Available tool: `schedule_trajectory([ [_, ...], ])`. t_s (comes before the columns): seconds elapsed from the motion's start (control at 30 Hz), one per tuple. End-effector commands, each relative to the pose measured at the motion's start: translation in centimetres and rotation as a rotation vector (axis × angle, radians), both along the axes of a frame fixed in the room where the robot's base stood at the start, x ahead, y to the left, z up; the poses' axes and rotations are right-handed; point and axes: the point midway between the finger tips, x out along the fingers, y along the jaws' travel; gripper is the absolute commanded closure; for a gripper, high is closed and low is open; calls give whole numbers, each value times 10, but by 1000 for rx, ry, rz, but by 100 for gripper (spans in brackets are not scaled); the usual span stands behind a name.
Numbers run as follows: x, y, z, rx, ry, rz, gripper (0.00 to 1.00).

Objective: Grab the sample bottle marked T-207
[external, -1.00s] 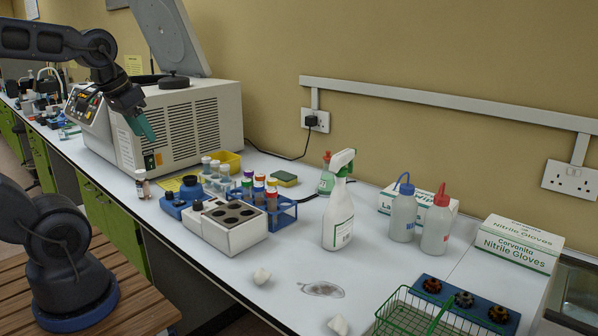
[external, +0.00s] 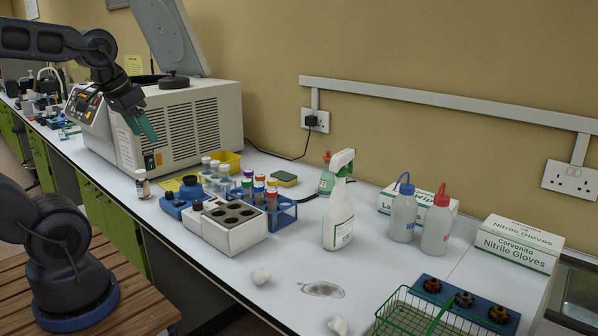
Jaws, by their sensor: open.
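No marking T-207 can be read at this size. A small bottle with a white cap and a pale label (external: 142,184) stands upright on the bench near its front edge, in front of the centrifuge-like machine. My gripper (external: 147,127), with teal fingers, hangs in front of the machine, above and apart from the small bottle. It is open, with nothing visible between its fingers.
The beige machine (external: 190,130) stands close behind my gripper with its lid raised. A white block with round wells (external: 227,228), a blue tube rack (external: 283,213), a spray bottle (external: 339,215) and a green wire basket (external: 410,318) occupy the bench. Bare bench lies around the grey stain (external: 321,289).

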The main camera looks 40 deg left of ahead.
Motion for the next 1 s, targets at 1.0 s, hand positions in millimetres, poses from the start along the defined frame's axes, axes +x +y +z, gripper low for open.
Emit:
schedule_trajectory([
  [1.0,125,167,-58,-204,190,859,31],
])
